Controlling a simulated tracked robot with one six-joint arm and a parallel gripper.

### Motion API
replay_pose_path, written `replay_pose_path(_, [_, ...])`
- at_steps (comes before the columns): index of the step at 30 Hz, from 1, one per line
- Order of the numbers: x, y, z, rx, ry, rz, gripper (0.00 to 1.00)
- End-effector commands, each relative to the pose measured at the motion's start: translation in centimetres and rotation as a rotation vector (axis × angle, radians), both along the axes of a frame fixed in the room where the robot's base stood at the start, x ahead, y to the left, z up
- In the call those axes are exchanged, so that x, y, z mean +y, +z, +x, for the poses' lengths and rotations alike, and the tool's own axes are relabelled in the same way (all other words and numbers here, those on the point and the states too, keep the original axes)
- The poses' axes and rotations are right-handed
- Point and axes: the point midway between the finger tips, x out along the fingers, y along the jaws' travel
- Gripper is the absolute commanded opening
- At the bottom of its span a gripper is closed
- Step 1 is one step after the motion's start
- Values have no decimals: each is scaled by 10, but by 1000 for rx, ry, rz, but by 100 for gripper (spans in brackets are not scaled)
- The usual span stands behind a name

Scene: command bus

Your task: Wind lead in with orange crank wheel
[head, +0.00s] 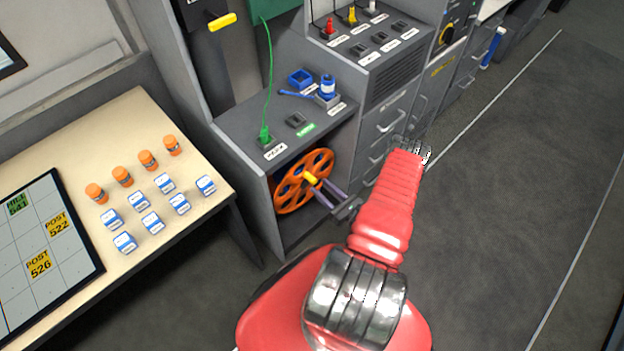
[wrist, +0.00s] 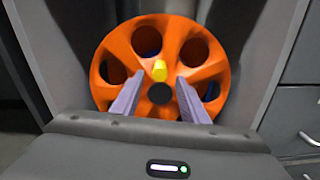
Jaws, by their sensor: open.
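The orange crank wheel (head: 290,196) is in the open bay under the grey counter in the head view. It fills the middle of the wrist view (wrist: 113,55), with round holes and a dark hub. A yellow crank handle (wrist: 160,71) stands out from the wheel, just above the hub in the wrist view. My gripper (head: 322,190) is open in front of the wheel. In the wrist view its two purple-grey fingers (wrist: 159,78) stand left and right of the handle with a gap on each side. The green lead (head: 270,75) runs from a green plug (head: 265,134) on the counter up to a green panel.
The grey bay walls (wrist: 45,50) flank the wheel closely. Drawers with handles (head: 385,135) stand to the right. A table (head: 190,222) with orange bottles and blue-white boxes is at left. The floor (head: 480,220) at right is clear.

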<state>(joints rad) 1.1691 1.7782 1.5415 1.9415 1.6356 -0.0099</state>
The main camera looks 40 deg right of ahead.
Motion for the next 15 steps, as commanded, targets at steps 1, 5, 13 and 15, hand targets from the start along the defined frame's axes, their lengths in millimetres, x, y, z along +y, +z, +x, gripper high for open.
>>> replay_pose_path(1, [1, 0, 6, -1, 4, -1, 40])
replay_pose_path(5, [2, 0, 22, 0, 3, 0, 40])
replay_pose_path(13, [2, 0, 51, 1, 2, 0, 40])
replay_pose_path(15, [2, 0, 57, 0, 1, -1, 40])
